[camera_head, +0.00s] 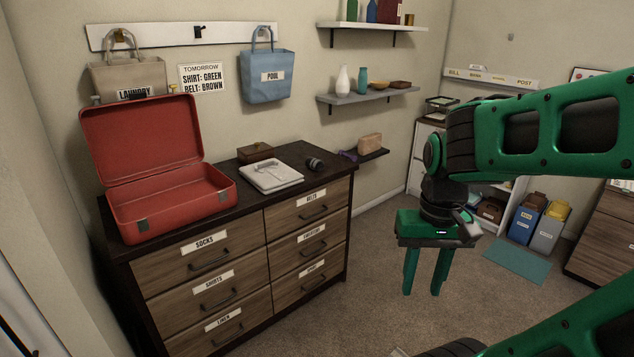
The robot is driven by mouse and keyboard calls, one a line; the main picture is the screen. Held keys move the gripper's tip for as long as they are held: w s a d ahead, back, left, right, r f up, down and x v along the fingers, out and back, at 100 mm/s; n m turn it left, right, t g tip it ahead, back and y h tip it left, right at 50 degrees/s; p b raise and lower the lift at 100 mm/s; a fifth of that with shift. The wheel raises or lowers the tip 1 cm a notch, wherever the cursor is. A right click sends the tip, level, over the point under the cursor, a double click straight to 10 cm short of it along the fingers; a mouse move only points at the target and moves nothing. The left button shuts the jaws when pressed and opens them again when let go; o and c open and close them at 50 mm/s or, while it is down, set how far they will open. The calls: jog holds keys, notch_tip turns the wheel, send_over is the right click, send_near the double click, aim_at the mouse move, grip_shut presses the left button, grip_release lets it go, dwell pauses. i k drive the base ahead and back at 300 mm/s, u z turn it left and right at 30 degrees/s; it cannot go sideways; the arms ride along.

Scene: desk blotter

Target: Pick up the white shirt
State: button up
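A folded white shirt (271,176) lies flat on top of the dark dresser, right of an open red suitcase. My gripper (425,280) hangs in the air to the right of the dresser, well apart from the shirt, with its two green fingers pointing down. The fingers stand apart with nothing between them. The suitcase (180,205) looks empty, though part of its inside is hidden by its front wall.
The dresser (225,268) has labelled, closed drawers. A small brown box (255,152) and a dark rolled item (315,164) lie near the shirt. A low wall shelf (372,155) is right of the dresser. Carpet (380,260) is clear below my gripper.

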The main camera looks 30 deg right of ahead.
aim_at(269, 176)
jog(key=z, duration=0.2)
jog(key=k, duration=0.5)
jog(key=z, duration=0.7)
jog(key=i, duration=2.65)
jog(key=u, duration=0.95)
jog(key=i, duration=0.5)
jog(key=u, duration=0.3)
